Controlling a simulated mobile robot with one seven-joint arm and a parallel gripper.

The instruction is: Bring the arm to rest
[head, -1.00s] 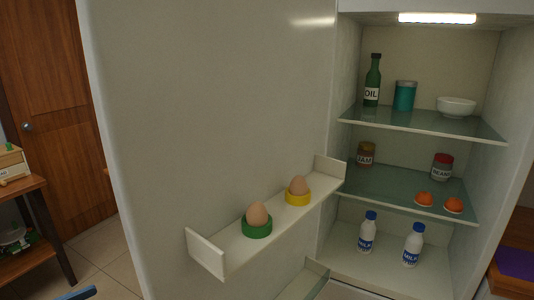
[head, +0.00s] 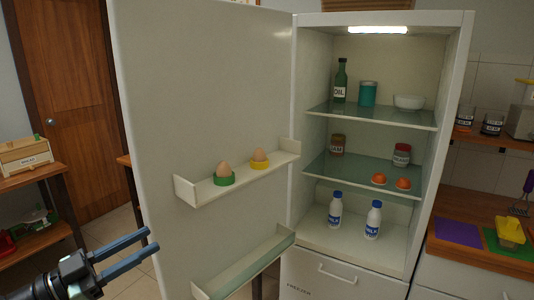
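My gripper (head: 152,240) is at the lower left of the head view. Its two blue fingers are apart, with nothing between them. It is in front of the open fridge door (head: 200,90), left of the door shelves and touching nothing that I can see. Most of my arm is out of the picture.
The fridge (head: 453,110) stands open. Its upper door shelf (head: 195,192) holds two eggs in cups; the lower door shelf (head: 235,277) is empty. Inside are bottles, jars, a bowl (head: 409,102) and oranges. A counter (head: 480,262) is at right, a wooden rack (head: 45,180) at left.

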